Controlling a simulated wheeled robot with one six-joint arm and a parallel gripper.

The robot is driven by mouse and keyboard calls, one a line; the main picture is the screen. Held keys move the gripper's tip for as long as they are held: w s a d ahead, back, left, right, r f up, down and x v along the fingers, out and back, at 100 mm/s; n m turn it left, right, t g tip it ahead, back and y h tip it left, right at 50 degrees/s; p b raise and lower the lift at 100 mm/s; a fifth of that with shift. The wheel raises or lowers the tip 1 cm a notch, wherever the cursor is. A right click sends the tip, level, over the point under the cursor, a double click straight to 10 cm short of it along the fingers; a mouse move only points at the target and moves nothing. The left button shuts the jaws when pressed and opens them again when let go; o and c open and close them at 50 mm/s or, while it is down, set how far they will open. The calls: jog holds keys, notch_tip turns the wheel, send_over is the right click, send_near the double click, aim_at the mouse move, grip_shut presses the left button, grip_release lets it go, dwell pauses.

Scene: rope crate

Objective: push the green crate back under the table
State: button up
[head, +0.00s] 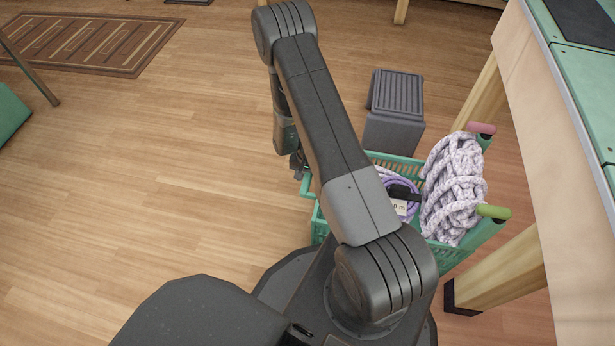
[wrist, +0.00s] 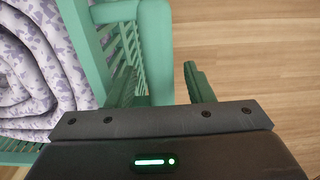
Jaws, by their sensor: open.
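The green crate (head: 399,161) stands on the floor at the table's left side, with its right part by the table legs. It holds a thick white-and-purple knitted rope bundle (head: 453,190) and a purple coil (head: 411,184) with a label. My arm hides part of the crate in the head view. My gripper (head: 297,163) is low at the crate's left end. In the wrist view my gripper (wrist: 158,85) is open, its fingers on either side of the crate's green end bar (wrist: 156,50). I cannot tell whether they touch it.
The table (head: 550,110) with wooden legs (head: 500,270) stands at the right. A grey step stool (head: 395,105) is just behind the crate. A brown patterned rug (head: 90,45) lies at the far left. The wooden floor left of the crate is clear.

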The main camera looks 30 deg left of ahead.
grip_shut()
jog(key=shift+d, duration=0.1)
